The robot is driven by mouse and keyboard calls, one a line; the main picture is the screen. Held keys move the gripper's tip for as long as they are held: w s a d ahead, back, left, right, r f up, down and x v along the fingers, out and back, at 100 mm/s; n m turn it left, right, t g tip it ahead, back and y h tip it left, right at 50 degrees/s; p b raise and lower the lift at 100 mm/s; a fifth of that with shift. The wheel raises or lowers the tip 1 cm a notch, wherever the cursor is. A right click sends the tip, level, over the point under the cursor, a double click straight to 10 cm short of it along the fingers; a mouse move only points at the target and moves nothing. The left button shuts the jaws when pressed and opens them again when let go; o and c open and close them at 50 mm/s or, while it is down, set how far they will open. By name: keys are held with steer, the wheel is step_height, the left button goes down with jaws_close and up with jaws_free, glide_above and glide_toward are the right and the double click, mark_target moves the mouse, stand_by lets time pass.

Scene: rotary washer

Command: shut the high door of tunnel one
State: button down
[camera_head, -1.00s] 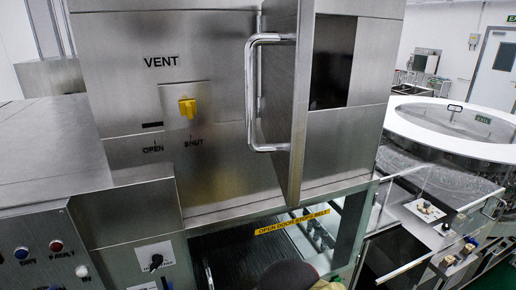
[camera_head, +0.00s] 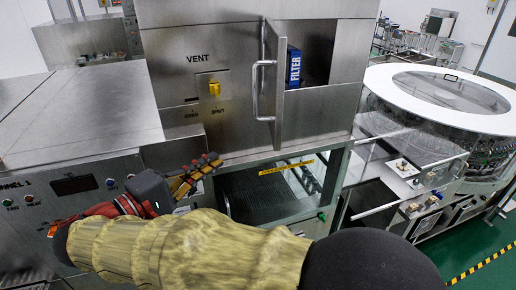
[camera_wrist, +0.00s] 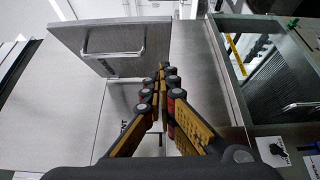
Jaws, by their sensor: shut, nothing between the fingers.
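The high door (camera_head: 279,86) is a steel panel with a bar handle (camera_head: 257,92). It stands swung out from its opening, seen nearly edge-on in the head view. In the wrist view the door (camera_wrist: 150,38) and its handle (camera_wrist: 112,53) are at upper left. My gripper (camera_head: 214,161) is shut and empty, below and left of the door in the head view. In the wrist view the gripper tips (camera_wrist: 162,72) point towards the door's lower right part; whether they touch it I cannot tell.
A blue FILTER box (camera_head: 294,67) sits inside the high opening. A yellow VENT knob (camera_head: 214,88) is left of the door. A lower opening with a belt (camera_head: 262,195) lies beneath. A round glass-topped machine (camera_head: 455,92) stands at right.

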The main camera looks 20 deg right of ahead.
steer(key=p, duration=0.4)
glide_toward(272, 133)
steer(key=w+x, duration=0.1)
steer(key=x, duration=0.3)
steer(key=shift+s+d, duration=0.2)
steer(key=shift+s, duration=0.05)
steer(key=shift+d, duration=0.1)
